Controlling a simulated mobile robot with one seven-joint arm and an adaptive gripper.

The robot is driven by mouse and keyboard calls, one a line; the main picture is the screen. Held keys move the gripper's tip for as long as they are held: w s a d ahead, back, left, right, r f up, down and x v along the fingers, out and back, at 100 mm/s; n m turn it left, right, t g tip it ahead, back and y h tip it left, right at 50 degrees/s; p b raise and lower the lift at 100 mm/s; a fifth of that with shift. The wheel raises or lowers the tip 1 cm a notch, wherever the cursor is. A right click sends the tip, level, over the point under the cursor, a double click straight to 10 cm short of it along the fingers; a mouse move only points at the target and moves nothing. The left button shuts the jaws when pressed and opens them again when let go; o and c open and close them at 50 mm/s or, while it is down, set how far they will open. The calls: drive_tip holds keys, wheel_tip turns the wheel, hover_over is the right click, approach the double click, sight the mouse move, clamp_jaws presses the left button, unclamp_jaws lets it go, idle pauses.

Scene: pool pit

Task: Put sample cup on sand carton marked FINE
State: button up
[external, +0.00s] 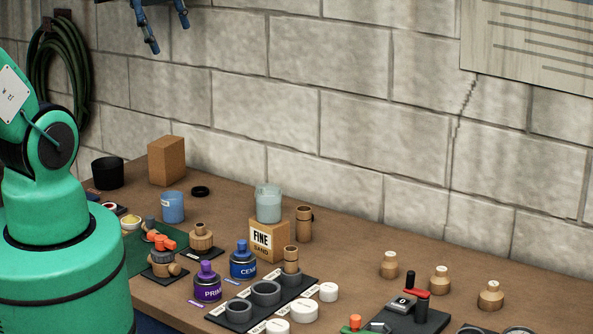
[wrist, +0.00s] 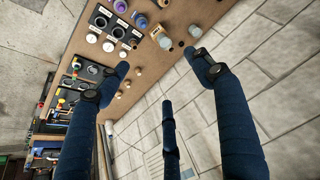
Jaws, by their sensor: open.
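The sand carton marked FINE (external: 262,243) stands on the brown bench, its label facing the external camera. A pale, translucent cup (external: 268,204), which looks like the sample cup, stands upright on top of it. The cup also shows small near the top of the wrist view (wrist: 165,41). My gripper (external: 168,32) is at the top of the external view, high above the bench and well apart from the cup and carton. Its blue fingers are spread, with nothing between them, in the wrist view (wrist: 157,64).
A blue labelled cup (external: 172,208), a black ring (external: 200,191) and a plain brown box (external: 166,161) stand left of the carton. Cement (external: 243,262) and primer (external: 207,284) cans stand in front. A wooden cylinder (external: 304,224) is close at its right. The block wall rises behind.

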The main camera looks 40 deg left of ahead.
drive_tip(key=s+n, duration=0.1)
drive_tip(key=s, duration=0.2)
drive_tip(key=shift+s+a+r, duration=0.1)
drive_tip(key=shift+s+r, duration=0.1)
drive_tip(key=shift+f, duration=0.1)
wheel_tip(320, 180, down, 18)
drive_tip(key=b, duration=1.8)
